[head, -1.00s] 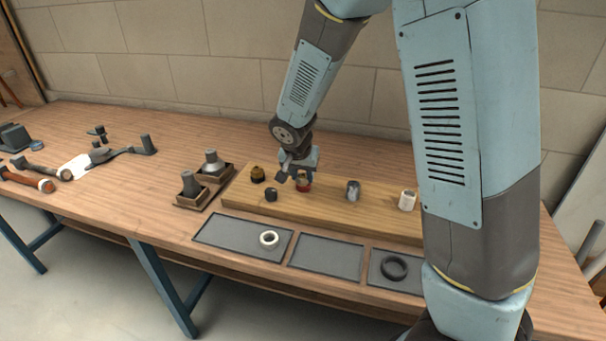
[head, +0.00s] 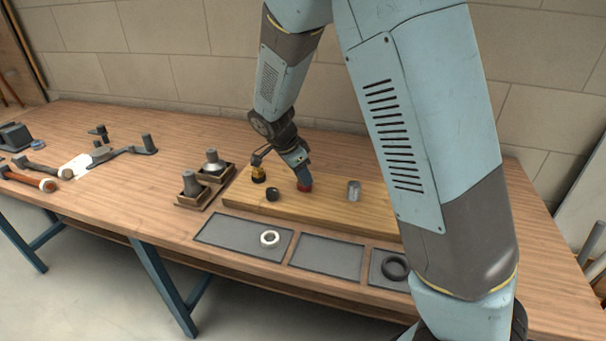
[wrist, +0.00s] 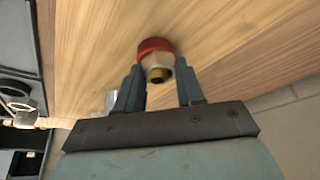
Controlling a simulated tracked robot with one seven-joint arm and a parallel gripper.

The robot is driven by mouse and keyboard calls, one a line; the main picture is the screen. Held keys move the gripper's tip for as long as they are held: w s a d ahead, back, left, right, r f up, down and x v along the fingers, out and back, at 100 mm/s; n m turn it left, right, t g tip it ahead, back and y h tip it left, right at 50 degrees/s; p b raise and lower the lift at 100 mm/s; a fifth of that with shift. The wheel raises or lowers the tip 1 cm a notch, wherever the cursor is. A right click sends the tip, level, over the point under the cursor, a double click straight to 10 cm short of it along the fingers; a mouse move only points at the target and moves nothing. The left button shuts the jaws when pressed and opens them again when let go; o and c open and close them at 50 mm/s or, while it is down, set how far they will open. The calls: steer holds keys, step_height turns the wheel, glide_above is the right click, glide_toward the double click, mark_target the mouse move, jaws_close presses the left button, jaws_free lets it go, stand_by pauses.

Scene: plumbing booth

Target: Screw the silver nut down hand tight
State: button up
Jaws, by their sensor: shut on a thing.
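My gripper (wrist: 160,84) is shut on the silver nut (wrist: 155,61), a pale metal ring that sits between the two fingers in the wrist view. A brass stub (wrist: 160,75) shows in the nut's middle. A red collar (wrist: 153,46) lies just beyond the nut, against the wooden board. In the head view my gripper (head: 302,181) reaches down onto the red collar (head: 305,186) on the board (head: 330,207). There the fingers and wrist hide the nut. I cannot tell how far down its thread the nut sits.
A grey cylinder (head: 354,190) stands to the right.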

steer(key=o, duration=1.7)
steer(key=shift+o, duration=0.2)
steer(key=shift+r, duration=2.5)
